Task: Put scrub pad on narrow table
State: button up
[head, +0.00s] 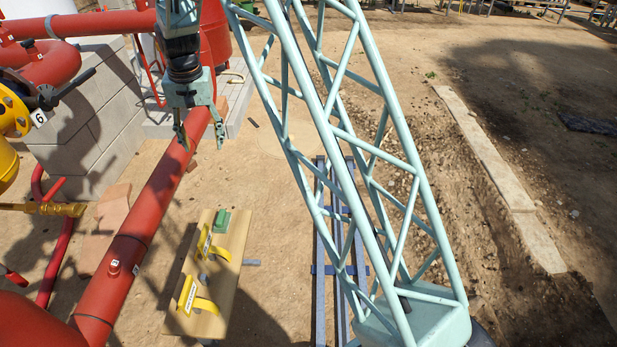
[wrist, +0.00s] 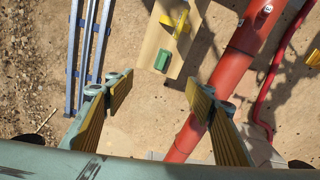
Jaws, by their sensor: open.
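The scrub pad looks to be the small green block (head: 222,220) at the far end of the narrow table (head: 235,240), a light wooden board. In the wrist view the green pad (wrist: 163,57) lies near the end of the table (wrist: 150,45), beyond my fingertips and roughly between them. My gripper (head: 200,140) hangs above and beyond the table's far end, beside the red pipe. It is open and empty; the wrist view shows both fingers (wrist: 162,85) spread wide with ribbed yellow pads.
Two yellow-strapped items (head: 205,243) and (head: 190,296) and a small grey object (head: 203,279) share the table. A thick red pipe (head: 135,245) runs along its left side. Blue rails (head: 325,260) lie to the right. Bare dirt surrounds the table.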

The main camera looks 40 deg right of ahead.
jog(key=s+r+n+t, duration=0.2)
jog(key=s+r+n, duration=0.1)
jog(key=s+r, duration=2.4)
jog(key=s+n, duration=0.2)
jog(key=s, duration=2.8)
jog(key=shift+s+t, duration=0.2)
jog(key=shift+t, duration=0.1)
jog(key=shift+w+r, duration=0.15)
jog(key=shift+r, duration=0.05)
jog(key=shift+c, duration=0.7)
